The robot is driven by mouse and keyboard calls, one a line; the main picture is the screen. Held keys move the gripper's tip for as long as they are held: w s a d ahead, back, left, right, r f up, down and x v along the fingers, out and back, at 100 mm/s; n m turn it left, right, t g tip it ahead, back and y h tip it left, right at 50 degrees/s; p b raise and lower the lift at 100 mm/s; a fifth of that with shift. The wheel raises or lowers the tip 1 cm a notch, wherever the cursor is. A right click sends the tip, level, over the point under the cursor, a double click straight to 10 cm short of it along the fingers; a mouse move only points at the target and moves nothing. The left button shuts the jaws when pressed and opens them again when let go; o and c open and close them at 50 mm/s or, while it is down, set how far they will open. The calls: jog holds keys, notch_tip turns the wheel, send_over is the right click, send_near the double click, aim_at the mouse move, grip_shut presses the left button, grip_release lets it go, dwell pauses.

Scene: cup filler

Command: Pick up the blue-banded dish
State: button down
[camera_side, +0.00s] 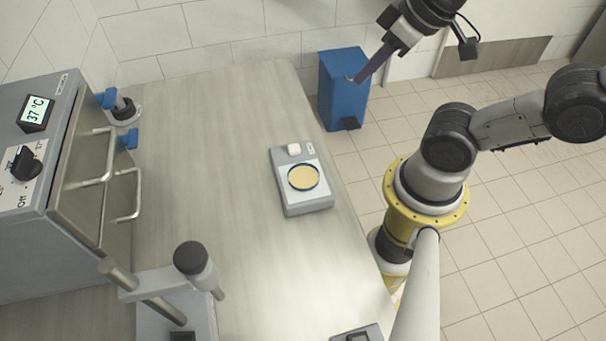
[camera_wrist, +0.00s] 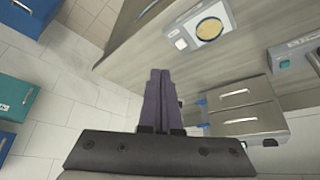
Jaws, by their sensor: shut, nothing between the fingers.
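The blue-banded dish (camera_side: 303,177) is round and shallow, with a dark blue rim and a yellow-tan inside. It sits on a small grey device with a pale top (camera_side: 311,201) on the table. In the wrist view the dish (camera_wrist: 210,28) appears at the upper right, on the same device. My gripper (camera_side: 358,78) is up at the top of the side view, above the blue bin and well away from the dish. In the wrist view its dark purple fingers (camera_wrist: 159,74) are together, with nothing between them.
The wooden table (camera_side: 230,120) has wide clear room left of the device. A grey incubator reading 37 °C (camera_side: 38,111) stands at the left. A grey instrument with a black knob (camera_side: 190,258) stands at the front. A blue bin (camera_side: 342,90) is on the floor behind.

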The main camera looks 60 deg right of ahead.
jog(key=c, duration=1.5)
grip_release()
jog(key=shift+c, duration=0.2)
jog(key=o, duration=1.5)
jog(key=shift+o, duration=0.2)
jog(key=n+g, duration=0.6)
jog(key=n, duration=1)
send_over(305, 173)
notch_tip(305, 173, down, 5)
notch_tip(305, 173, down, 13)
jog(key=shift+r, duration=0.15)
